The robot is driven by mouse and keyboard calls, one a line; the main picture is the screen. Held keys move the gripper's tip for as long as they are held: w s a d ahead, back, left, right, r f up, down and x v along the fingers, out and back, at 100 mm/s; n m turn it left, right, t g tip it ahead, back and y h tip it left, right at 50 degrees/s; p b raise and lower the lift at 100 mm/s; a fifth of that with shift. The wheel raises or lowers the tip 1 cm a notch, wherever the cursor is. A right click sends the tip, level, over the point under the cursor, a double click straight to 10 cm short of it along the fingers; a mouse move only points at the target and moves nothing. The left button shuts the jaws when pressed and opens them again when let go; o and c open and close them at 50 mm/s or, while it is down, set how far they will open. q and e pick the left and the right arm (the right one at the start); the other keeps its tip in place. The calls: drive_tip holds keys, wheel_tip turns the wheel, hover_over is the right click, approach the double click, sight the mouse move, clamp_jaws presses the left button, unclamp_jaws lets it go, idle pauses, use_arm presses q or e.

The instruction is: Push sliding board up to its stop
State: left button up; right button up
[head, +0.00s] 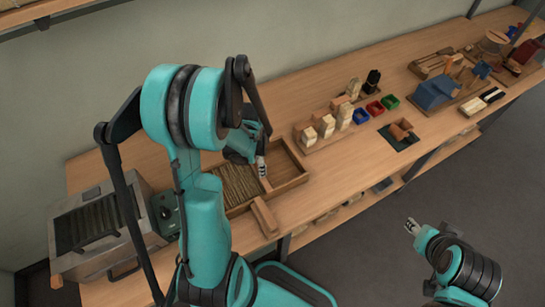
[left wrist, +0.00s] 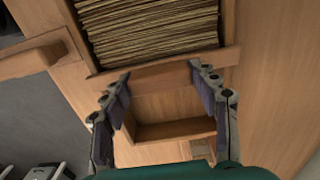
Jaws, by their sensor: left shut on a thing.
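A long wooden tray (head: 300,165) lies on the bench. Its left part holds a bed of pale bristles (head: 236,186), which fills the top of the left wrist view (left wrist: 150,30). The sliding board (left wrist: 160,75) is a wooden crosspiece between the bristles and the empty part of the tray. My left gripper (head: 262,168) is down at the tray. In the left wrist view its fingers (left wrist: 160,82) are wide apart and hold the board between them. My right gripper (head: 411,226) is away from the bench at the lower right; its jaws are too small to judge.
A wooden bar (head: 265,215) sticks out at the tray's front side. A metal box machine (head: 95,235) stands at the left. Wooden blocks (head: 327,126), coloured bins (head: 375,108) and a blue device (head: 435,92) stand further right.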

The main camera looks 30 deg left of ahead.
use_arm(q)
drive_tip(key=shift+s+a, duration=0.25)
drive_tip(key=shift+s, duration=0.15)
drive_tip(key=o, duration=1.3)
drive_tip(key=shift+c, duration=0.2)
drive_tip(key=o, duration=0.4)
drive_tip(key=shift+o, duration=0.2)
drive_tip(key=shift+s, duration=0.1)
